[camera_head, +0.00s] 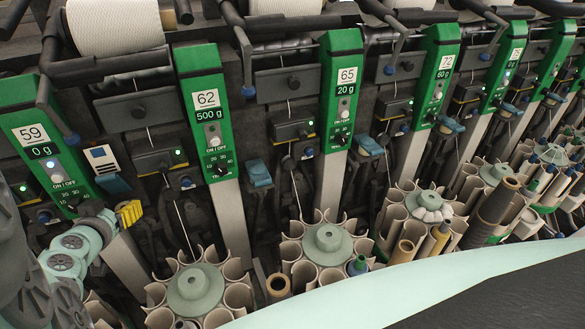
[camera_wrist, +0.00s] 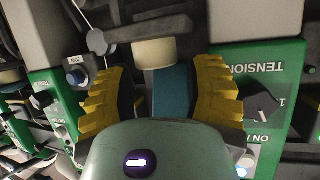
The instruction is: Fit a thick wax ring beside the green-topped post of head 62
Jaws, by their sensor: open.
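Head 62's green-topped post (camera_head: 200,85), labelled 62 and 500 g, stands left of centre in the head view. A dark unit with a lit green lamp (camera_head: 160,161) is on its left. My gripper (camera_head: 128,213) is low at the left, right of head 59's post (camera_head: 45,150) and short of head 62. In the wrist view its yellow fingers (camera_wrist: 160,78) are apart. A short cream cylinder (camera_wrist: 153,52) shows just beyond the gap, above a blue block (camera_wrist: 170,92); I cannot tell whether it is a wax ring. No finger visibly touches it.
A green panel marked TENSION (camera_wrist: 265,90) is close to the right finger. White yarn cones (camera_head: 115,27) sit above. Posts 65 (camera_head: 343,90) and 72 (camera_head: 435,80) stand to the right. Thin yarns run down between posts.

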